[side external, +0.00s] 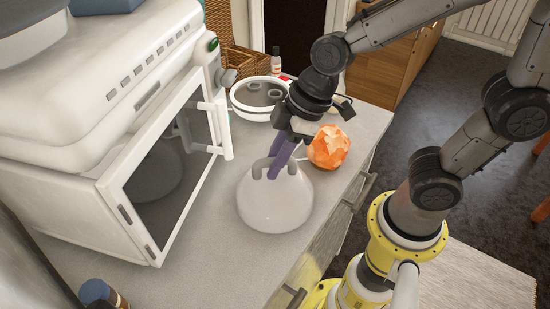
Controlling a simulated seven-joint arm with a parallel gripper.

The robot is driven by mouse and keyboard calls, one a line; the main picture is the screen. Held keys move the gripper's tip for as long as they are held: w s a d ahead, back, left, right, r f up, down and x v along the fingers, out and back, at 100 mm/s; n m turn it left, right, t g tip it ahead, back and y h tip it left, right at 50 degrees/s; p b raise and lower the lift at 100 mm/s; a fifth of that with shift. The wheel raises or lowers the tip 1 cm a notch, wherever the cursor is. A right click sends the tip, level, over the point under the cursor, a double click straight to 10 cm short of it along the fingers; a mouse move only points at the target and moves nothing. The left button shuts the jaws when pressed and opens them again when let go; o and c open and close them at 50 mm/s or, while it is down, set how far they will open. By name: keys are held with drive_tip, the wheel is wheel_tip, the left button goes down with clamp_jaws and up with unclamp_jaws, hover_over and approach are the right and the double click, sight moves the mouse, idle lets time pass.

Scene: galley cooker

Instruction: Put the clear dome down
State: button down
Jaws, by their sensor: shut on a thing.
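The clear dome (275,207) is a pale, see-through cover with a grey loop handle on top. It is at or just above the grey counter in front of the white cooker; I cannot tell whether its rim touches the surface. My gripper (278,170) is above the dome, with its purple fingers shut on the handle. The dome looks roughly upright. Part of the handle is hidden by the fingers.
The white cooker (150,165) stands to the left with its glass door facing the dome. An orange faceted object (329,147) and a white-rimmed pan (235,103) are behind the dome. Bare counter (215,265) lies in front.

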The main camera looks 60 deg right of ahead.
drive_tip(key=c, duration=0.7)
unclamp_jaws()
drive_tip(key=shift+f, duration=0.1)
drive_tip(key=shift+c, duration=0.2)
drive_tip(key=shift+r, duration=0.5)
drive_tip(key=v, duration=1.1)
drive_tip(key=s+d+f+m+t+h, duration=0.2)
drive_tip(key=s+d+m, duration=0.4)
drive_tip(key=d+m, duration=0.3)
wheel_tip(320, 180, down, 2)
drive_tip(key=shift+s+d+f+h, duration=0.1)
drive_tip(key=shift+s+d+h, duration=0.2)
drive_tip(key=shift+d+h, duration=0.3)
drive_tip(key=shift+a, duration=0.1)
